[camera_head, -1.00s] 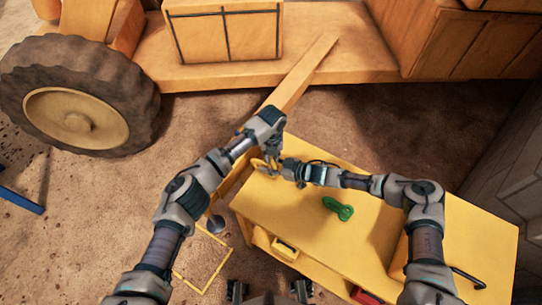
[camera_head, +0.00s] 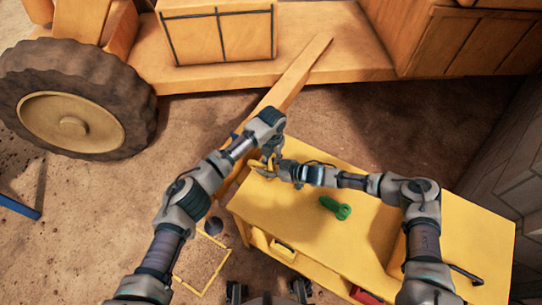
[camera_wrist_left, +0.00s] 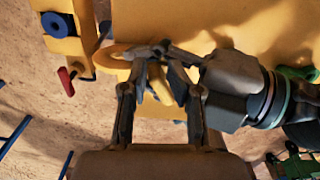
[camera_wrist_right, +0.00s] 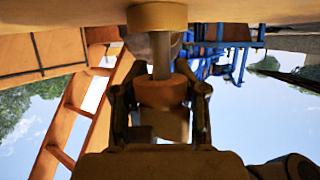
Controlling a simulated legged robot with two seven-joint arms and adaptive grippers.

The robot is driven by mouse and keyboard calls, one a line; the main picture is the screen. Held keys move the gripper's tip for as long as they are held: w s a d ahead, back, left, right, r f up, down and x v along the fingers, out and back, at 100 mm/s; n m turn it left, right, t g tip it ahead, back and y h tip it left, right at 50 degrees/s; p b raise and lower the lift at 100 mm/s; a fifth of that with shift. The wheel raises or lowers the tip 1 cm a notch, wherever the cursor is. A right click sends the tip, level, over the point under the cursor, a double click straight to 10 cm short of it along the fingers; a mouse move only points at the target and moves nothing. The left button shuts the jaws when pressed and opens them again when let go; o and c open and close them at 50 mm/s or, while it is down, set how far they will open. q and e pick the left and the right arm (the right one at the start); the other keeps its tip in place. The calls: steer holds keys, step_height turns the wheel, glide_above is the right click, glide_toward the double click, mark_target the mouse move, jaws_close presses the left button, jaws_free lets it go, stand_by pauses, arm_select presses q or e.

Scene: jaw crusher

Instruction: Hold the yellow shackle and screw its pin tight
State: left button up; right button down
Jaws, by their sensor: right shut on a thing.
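The yellow shackle (camera_head: 262,168) is over the far left corner of the yellow table, between my two grippers. In the left wrist view its curved yellow part (camera_wrist_left: 158,83) lies between the spread fingers of my left gripper (camera_wrist_left: 160,90); whether they press on it is unclear. My left gripper (camera_head: 272,157) reaches down from above it. My right gripper (camera_head: 287,171) comes in from the right and meets it. In the right wrist view my right gripper (camera_wrist_right: 160,105) is shut on the orange pin head (camera_wrist_right: 163,92), with a grey shank (camera_wrist_right: 160,55) running up to a yellow ring.
A green shackle (camera_head: 336,207) lies on the yellow table (camera_head: 290,215). An orange beam (camera_head: 296,76) and machine stand behind, with a large wheel (camera_head: 72,122) at left. A red-handled part (camera_wrist_left: 66,81) and blue roll (camera_wrist_left: 55,24) show beside the table.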

arm_select(q)
steer(key=shift+o, duration=0.6)
steer(key=shift+s+d+f, duration=0.15)
steer(key=shift+d+f, duration=0.05)
arm_select(e)
steer(key=shift+a+r, duration=0.35)
steer(key=shift+r, duration=0.1)
steer(key=shift+w, duration=0.15)
arm_select(q)
steer(key=shift+r, duration=0.15)
arm_select(e)
steer(key=shift+d+f, duration=0.2)
steer(key=shift+d, duration=0.05)
arm_select(q)
steer(key=r, duration=0.7)
steer(key=shift+w+a+r, duration=0.25)
steer(key=shift+r, duration=0.15)
arm_select(e)
steer(key=c, duration=0.6)
jaws_free()
steer(key=shift+o, duration=0.2)
